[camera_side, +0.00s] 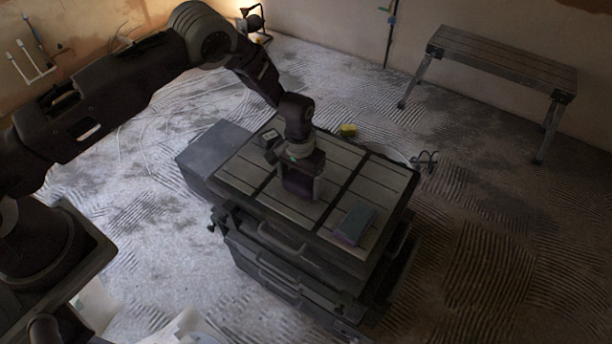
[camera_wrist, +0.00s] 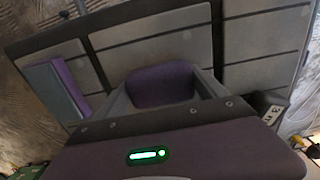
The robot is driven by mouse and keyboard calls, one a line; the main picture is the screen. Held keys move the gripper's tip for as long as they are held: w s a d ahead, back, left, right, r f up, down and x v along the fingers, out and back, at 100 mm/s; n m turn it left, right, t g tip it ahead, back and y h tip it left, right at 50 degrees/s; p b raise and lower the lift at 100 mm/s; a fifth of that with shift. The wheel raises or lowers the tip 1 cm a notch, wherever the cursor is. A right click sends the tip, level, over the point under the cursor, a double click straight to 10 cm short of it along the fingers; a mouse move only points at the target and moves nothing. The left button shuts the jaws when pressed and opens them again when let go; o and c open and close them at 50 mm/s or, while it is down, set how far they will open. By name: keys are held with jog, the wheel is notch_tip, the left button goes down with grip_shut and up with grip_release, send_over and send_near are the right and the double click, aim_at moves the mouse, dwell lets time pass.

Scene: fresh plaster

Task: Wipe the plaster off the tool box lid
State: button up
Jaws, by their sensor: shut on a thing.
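The tool box (camera_side: 262,258) stands on the floor, its lid (camera_side: 262,180) a flat grey panelled top with dark strips across it. My gripper (camera_side: 300,192) is over the middle of the lid, pointing down, shut on a purple pad (camera_side: 298,184). In the wrist view the pad (camera_wrist: 160,85) sits between the two fingers, close to the lid (camera_wrist: 262,45). I cannot tell whether it touches the lid. No plaster patch stands out on the parts of the lid that show; the area under the pad is hidden.
A blue-grey and purple block (camera_side: 354,225) lies on the lid's right part. A small dark device (camera_side: 270,135) lies at its back edge. A yellow object (camera_side: 348,130) is behind the box. A bench (camera_side: 500,62) stands at the back right. A lamp (camera_side: 252,22) stands at the back.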

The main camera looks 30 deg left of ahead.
aim_at(285, 198)
jog(key=shift+s, duration=1.95)
jog(key=shift+s+a, duration=0.15)
jog(key=shift+a, duration=0.85)
jog(key=shift+w+r, duration=0.1)
jog(key=shift+w, duration=3.75)
notch_tip(285, 198, up, 8)
jog(key=shift+s, duration=0.1)
jog(key=shift+d, duration=0.1)
